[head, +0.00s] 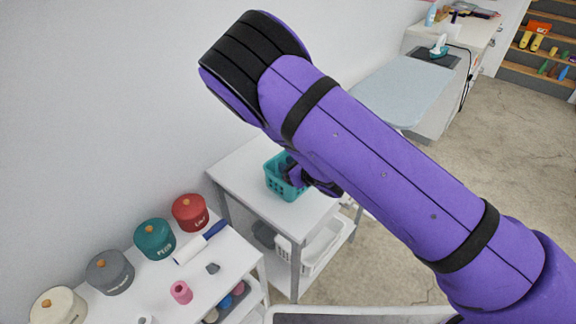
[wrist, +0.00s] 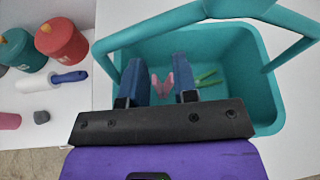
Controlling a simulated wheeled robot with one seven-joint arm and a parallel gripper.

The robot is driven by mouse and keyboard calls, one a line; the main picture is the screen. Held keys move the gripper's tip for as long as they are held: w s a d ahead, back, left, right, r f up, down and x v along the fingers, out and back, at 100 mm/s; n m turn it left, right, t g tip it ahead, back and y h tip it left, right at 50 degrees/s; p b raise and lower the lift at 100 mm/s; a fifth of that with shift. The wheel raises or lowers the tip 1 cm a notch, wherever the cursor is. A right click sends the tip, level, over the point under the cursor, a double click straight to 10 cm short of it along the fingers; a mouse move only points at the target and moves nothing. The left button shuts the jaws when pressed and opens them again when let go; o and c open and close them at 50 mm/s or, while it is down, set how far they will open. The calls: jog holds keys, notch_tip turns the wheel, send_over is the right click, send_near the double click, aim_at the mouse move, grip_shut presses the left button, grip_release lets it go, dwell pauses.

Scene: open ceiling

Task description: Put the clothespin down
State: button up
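A teal basket (head: 272,181) stands on a white cart, and it fills the upper part of the wrist view (wrist: 262,100). My gripper (wrist: 160,72) points down into the basket with its two blue fingers apart. A pink clothespin (wrist: 162,86) shows between the fingers, with gaps on both sides, and appears to lie on the basket floor. A green clothespin (wrist: 207,80) lies in the basket just right of the right finger. In the head view my arm and the basket wall hide most of the gripper.
The basket handle (wrist: 130,46) arches close around my gripper. The white cart top (head: 240,165) has free room around the basket. A nearer shelf holds several lidded canisters (head: 190,212), a lint roller (head: 202,241) and a pink spool (head: 181,292). An ironing board (head: 400,92) stands beyond.

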jog(key=r+v, duration=0.1)
jog(key=v, duration=1.1)
jog(key=shift+r, duration=0.2)
jog(key=w+d+r+m+t+h, duration=0.1)
jog(key=w+d+r+m+h, duration=0.15)
jog(key=d+r+m, duration=0.6)
jog(key=w+d+r+m+h, duration=0.25)
jog(key=r+m+h, duration=0.2)
jog(key=m, duration=0.65)
jog(key=s+d+r+m+g+h, duration=0.2)
jog(key=s+d+r+m, duration=0.65)
jog(key=r+m, duration=0.4)
jog(key=s+d+r+m+g, duration=0.1)
jog(key=s+r+m, duration=0.2)
jog(key=s+m, duration=0.2)
jog(key=s+d+r+m+g, duration=0.1)
jog(key=s+d+r+m, duration=0.1)
jog(key=s, duration=0.7)
jog(key=s+d+r+m+g+h, duration=0.1)
jog(key=s+d+r+m, duration=0.1)
jog(key=s+r+m, duration=0.3)
jog(key=s+m, duration=0.2)
jog(key=shift+s+d+m, duration=0.15)
jog(key=shift+d+m, duration=0.05)
jog(key=shift+m, duration=0.1)
